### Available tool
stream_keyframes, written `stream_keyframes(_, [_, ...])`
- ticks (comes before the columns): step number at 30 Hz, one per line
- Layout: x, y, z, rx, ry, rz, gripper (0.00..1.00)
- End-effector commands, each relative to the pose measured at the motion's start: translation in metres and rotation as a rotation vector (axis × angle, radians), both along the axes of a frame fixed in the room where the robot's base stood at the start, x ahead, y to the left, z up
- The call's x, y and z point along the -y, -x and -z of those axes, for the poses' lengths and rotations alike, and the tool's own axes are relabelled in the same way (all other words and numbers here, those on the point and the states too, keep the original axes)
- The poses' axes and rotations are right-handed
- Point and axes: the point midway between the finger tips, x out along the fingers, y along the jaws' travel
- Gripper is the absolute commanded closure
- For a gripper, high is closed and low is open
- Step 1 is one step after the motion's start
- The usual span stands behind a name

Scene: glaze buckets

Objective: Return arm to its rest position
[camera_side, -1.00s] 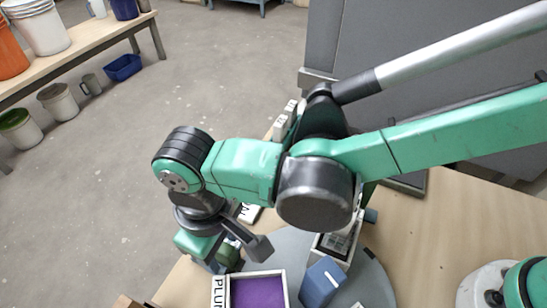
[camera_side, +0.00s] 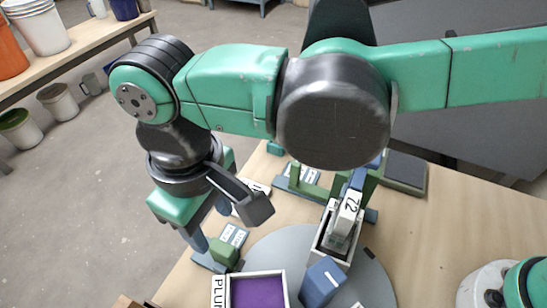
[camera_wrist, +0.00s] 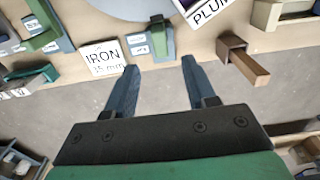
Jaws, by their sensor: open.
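My gripper (camera_side: 208,226) hangs at the left of the side view, pointing down, above the left edge of the workbench. In the wrist view my gripper (camera_wrist: 155,70) has its two blue-grey fingers apart, with nothing between them. My green arm stretches across the upper part of the side view and hides part of the bench behind it.
Below are a grey turntable (camera_side: 375,278), a purple-filled tray (camera_side: 258,292), a blue block (camera_side: 322,282) and a white block marked 72 (camera_side: 348,212). A green block (camera_side: 224,252) sits in a blue-grey holder. An IRON card (camera_wrist: 103,58) lies nearby.

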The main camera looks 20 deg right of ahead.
Motion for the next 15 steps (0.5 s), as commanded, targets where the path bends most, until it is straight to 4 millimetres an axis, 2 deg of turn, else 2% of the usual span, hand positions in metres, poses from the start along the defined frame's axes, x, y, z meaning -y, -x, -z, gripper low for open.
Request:
stream_keyframes(5, [0.002, -0.001, -0.001, 0.001, -0.003, 0.004, 0.5])
stream_keyframes(8, [0.015, -0.012, -0.006, 0.015, -0.021, 0.038, 0.5])
stream_keyframes(11, [0.048, -0.032, -0.019, 0.05, -0.064, 0.114, 0.5])
stream_keyframes(15, [0.118, -0.06, -0.037, 0.142, -0.142, 0.269, 0.5])
